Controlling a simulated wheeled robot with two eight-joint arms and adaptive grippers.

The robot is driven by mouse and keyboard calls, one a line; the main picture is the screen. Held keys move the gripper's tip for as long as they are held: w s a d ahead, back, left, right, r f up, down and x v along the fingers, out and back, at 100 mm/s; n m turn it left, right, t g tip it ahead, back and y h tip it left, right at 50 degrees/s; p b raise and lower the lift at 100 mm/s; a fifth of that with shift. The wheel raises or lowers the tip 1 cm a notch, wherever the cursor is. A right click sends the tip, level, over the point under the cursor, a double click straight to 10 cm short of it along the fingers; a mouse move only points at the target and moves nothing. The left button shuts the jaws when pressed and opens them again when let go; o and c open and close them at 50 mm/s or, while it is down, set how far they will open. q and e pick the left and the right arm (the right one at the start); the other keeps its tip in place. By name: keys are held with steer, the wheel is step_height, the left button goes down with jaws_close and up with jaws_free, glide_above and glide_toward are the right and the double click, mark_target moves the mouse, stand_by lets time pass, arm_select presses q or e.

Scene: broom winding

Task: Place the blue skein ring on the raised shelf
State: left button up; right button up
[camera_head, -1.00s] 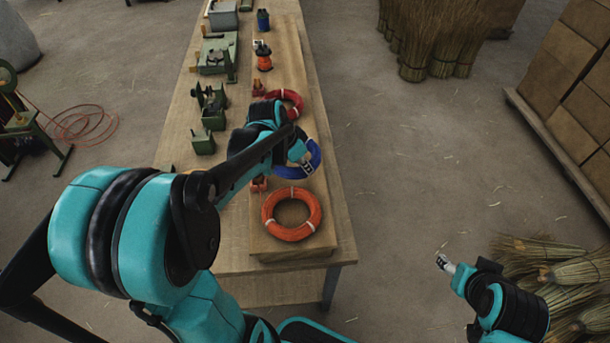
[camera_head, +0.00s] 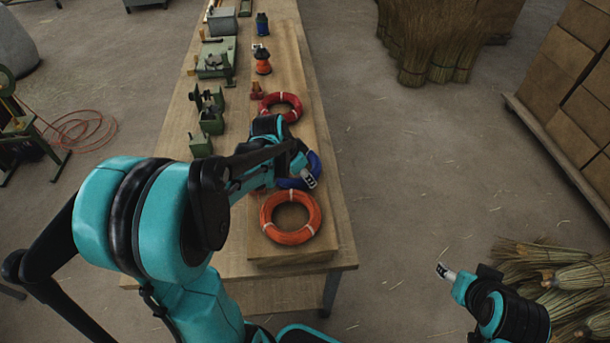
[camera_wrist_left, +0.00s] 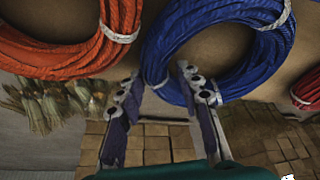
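The blue skein ring (camera_head: 315,164) lies on the raised wooden board (camera_head: 290,60) along the right side of the workbench, between an orange ring and a red ring. My arm hides part of it. My left gripper (camera_head: 308,180) is at the ring's near right side. In the left wrist view the left gripper (camera_wrist_left: 160,75) is open, with its fingers apart near the rim of the blue ring (camera_wrist_left: 225,85). I cannot tell whether they touch it. My right gripper (camera_head: 443,270) hangs over the floor at the right, away from the bench; its fingers are too small to read.
The orange ring (camera_head: 290,238) lies close in front, and the red ring (camera_head: 281,96) lies beyond. Green machines (camera_head: 212,60) stand along the bench's left side. Straw bundles (camera_head: 550,270) lie at right, near stacked boxes (camera_head: 570,100). Open floor lies right of the bench.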

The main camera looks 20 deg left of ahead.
arm_select(q)
steer(key=p+v, duration=0.4)
steer(key=v, duration=0.7)
steer(key=s+d+r+n+t+y, duration=0.1)
steer(key=s+d+n+t+y, duration=0.1)
steer(key=s+d+n, duration=0.3)
steer(key=s+d+t, duration=0.1)
steer(key=s+d, duration=0.3)
steer(key=s, duration=0.3)
steer(key=shift+d+r+n, duration=0.3)
steer(key=shift+d+n, duration=0.05)
steer(key=shift+n, duration=0.05)
steer(key=shift+f+b, duration=0.95)
steer(key=shift+f, duration=0.3)
